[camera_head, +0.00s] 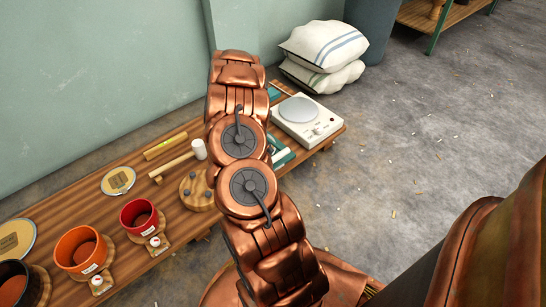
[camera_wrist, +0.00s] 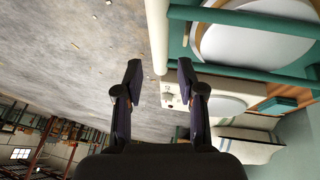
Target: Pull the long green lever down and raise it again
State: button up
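In the wrist view, my gripper (camera_wrist: 160,78) is open, with its two dark fingers spread apart. A pale rod (camera_wrist: 157,38) runs down from the top edge and ends near the gap between the fingertips; I see no finger closed on it. A long green bar (camera_wrist: 245,16) crosses the upper right and appears to meet the rod. More green frame surrounds a round white plate at the upper right. In the head view, my copper arm hides most of the green device (camera_head: 281,155), leaving only small parts visible beside it. The gripper is hidden there.
A white box with a round plate (camera_head: 298,109) stands at the bench's far end, close beyond the green parts. Sacks (camera_head: 322,46) lie behind.

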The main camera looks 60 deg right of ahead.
aim_at(273, 157)
jog(key=shift+b+x, duration=1.1)
jog(key=shift+x, duration=2.8)
jog(key=shift+c, duration=0.2)
grip_shut()
